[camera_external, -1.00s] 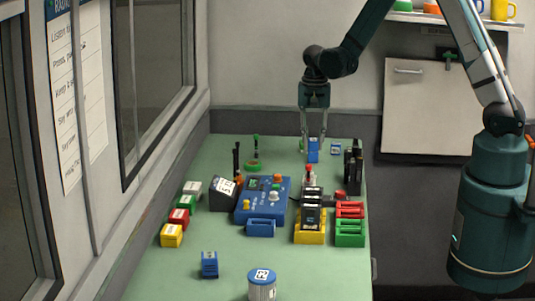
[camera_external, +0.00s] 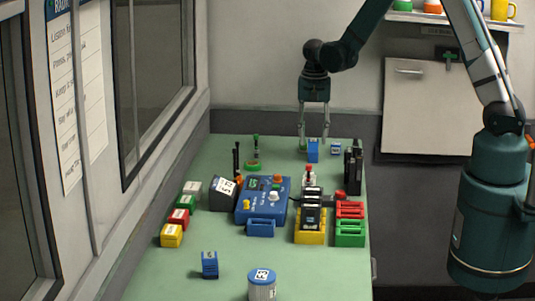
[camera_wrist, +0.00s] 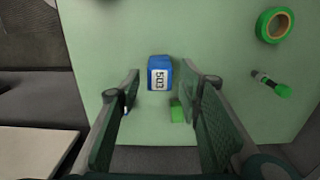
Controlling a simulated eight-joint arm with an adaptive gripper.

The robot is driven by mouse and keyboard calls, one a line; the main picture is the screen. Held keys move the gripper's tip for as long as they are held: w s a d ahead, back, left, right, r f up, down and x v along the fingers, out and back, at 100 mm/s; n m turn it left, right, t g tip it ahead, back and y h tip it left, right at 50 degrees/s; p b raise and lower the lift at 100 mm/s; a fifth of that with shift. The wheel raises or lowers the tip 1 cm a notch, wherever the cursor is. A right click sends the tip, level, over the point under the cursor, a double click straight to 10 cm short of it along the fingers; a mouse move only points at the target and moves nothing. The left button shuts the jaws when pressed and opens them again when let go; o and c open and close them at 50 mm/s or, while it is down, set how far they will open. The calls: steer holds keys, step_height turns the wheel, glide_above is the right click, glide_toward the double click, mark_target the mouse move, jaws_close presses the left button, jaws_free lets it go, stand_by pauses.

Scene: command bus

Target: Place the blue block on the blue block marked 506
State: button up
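A blue block (camera_external: 312,151) stands upright at the far end of the green table. It looks about twice as tall as the small labelled blue block (camera_external: 335,149) to its right, so it may be two stacked blocks; I cannot tell. In the wrist view, a blue block (camera_wrist: 160,74) shows a white label on top, seemingly 503, though the last digit is unclear. My gripper (camera_external: 314,139) is above the tall blue block, fingers apart on either side. In the wrist view my gripper (camera_wrist: 172,84) is open, with a gap beside the block.
A green block (camera_wrist: 177,110) lies beside the right finger in the wrist view. A blue console (camera_external: 262,200) and black radios (camera_external: 352,170) stand nearer. Another blue block (camera_external: 209,265) sits front left.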

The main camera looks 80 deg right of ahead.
mark_target(313, 141)
step_height(313, 141, up, 10)
steer(key=shift+p, duration=0.35)
stand_by(0.8)
steer(key=s+a+r+n+t+h, duration=0.15)
steer(key=a+r+n, duration=0.25)
steer(key=a+r, duration=0.55)
steer(key=s+a+r+n+t+y, duration=0.15)
steer(key=a+r+n, duration=0.35)
steer(key=a, duration=0.8)
steer(key=s+a+r+n+t, duration=0.2)
steer(key=s+a+n, duration=0.2)
steer(key=a, duration=0.5)
steer(key=s+a+r+n+t, duration=0.2)
steer(key=s+a+n, duration=0.3)
steer(key=s+a, duration=0.4)
steer(key=shift+a+r, duration=0.25)
steer(key=shift+r, duration=0.25)
